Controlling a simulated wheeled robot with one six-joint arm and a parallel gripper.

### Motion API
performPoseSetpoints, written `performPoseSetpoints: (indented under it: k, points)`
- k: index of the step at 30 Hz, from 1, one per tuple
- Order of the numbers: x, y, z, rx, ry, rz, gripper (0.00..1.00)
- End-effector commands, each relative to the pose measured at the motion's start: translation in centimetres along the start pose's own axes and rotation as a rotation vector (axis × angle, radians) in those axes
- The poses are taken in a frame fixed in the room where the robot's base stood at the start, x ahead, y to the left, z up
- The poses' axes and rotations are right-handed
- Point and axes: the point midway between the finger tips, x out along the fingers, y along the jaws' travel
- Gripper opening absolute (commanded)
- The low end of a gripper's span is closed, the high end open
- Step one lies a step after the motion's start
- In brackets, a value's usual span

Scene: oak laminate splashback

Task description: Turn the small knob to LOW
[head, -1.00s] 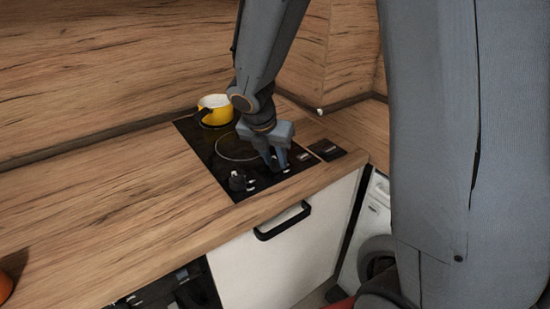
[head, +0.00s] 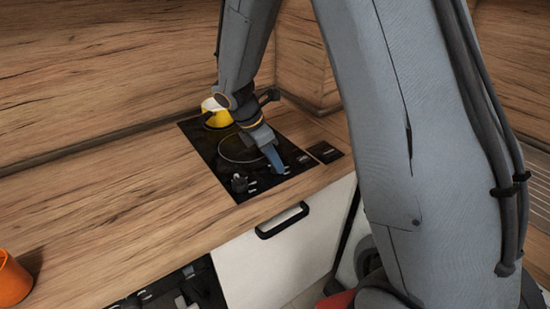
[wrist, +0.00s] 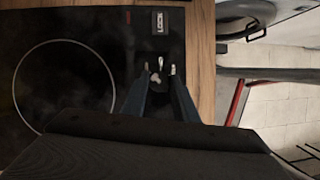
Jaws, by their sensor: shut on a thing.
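The black cooktop (head: 213,153) is set in the wooden counter. My gripper (head: 281,169) points down at its front right part. In the wrist view my gripper (wrist: 158,72) has its two blue fingers on either side of the small knob (wrist: 156,79), shut on it. The fingers hide much of the knob. A larger dark knob (head: 239,184) stands further left on the cooktop's front edge. The knob's pointing direction is not clear.
A yellow pot (head: 214,112) stands at the back of the cooktop, partly behind my arm. A black drawer handle (head: 282,220) juts out below the counter edge. An orange cup (head: 12,279) stands at the far left. The counter between is clear.

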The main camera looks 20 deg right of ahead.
Motion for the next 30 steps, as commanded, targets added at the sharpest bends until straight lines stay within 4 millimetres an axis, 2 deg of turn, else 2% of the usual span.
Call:
performPoseSetpoints:
  k: [9,24,25,27,30]
  points:
    - [-0.10,0.19,0.08,0.099,0.005,-0.038,0.04]
    - [-0.07,0.21,0.08,0.113,0.006,-0.043,0.04]
    - [-0.07,0.21,0.08,0.113,0.006,-0.043,0.32]
    - [-0.06,0.19,0.08,0.113,0.006,-0.044,0.43]
    - [-0.04,0.16,0.07,0.113,0.006,-0.044,0.44]
